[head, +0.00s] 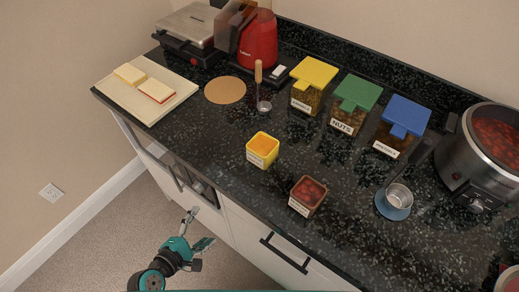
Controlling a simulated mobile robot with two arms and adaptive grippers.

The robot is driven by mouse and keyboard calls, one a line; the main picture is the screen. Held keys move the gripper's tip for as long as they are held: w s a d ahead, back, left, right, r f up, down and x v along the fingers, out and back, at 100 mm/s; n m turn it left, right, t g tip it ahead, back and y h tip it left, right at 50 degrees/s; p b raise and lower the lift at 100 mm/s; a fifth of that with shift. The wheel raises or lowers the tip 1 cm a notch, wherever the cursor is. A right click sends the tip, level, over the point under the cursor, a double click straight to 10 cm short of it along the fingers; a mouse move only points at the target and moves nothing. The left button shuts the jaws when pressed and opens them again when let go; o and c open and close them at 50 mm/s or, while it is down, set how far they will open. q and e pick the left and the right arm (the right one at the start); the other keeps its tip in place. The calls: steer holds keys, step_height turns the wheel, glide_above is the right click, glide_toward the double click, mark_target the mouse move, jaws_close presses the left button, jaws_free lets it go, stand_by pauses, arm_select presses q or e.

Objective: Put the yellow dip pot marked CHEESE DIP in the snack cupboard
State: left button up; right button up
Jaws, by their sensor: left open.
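The yellow dip pot (262,150) stands upright on the dark speckled counter, near its front edge. It has a white label whose words are too small to read, and orange-yellow contents. My left gripper (198,229) is open and empty, in front of the counter's cabinets and lower left of the pot, apart from it. White cabinet fronts (240,229) run below the counter, one with a black bar handle (284,255). I cannot tell which front is the snack cupboard. My right gripper is not in view.
A pot of red contents (307,196) stands right of the yellow pot. Behind are jars with yellow (315,72), green (357,92) and blue (406,114) lids. A ladle rest (394,203) and large cooker (481,152) are right; a sandwich board (133,104) is left.

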mark_target(270, 137)
arm_select(q)
steer(key=s+d+r+n+t+h+b, duration=0.1)
steer(key=d+r+n+t+h, duration=0.25)
steer(key=r, duration=0.75)
steer(key=d+r+n+h+b, duration=0.15)
steer(key=d+r+n, duration=0.35)
steer(key=r, duration=0.7)
steer(key=shift+n, duration=0.75)
steer(key=p+x, duration=0.2)
steer(key=x, duration=0.1)
steer(key=p+x, duration=0.2)
steer(key=x, duration=0.2)
steer(key=p+x, duration=0.3)
steer(key=shift+w+a+r, duration=0.1)
steer(key=shift+w+r, duration=0.05)
steer(key=shift+w, duration=0.25)
steer(key=shift+p+x, duration=0.7)
steer(key=shift+x, duration=2.2)
steer(key=shift+s, duration=0.25)
steer(key=c, duration=1.5)
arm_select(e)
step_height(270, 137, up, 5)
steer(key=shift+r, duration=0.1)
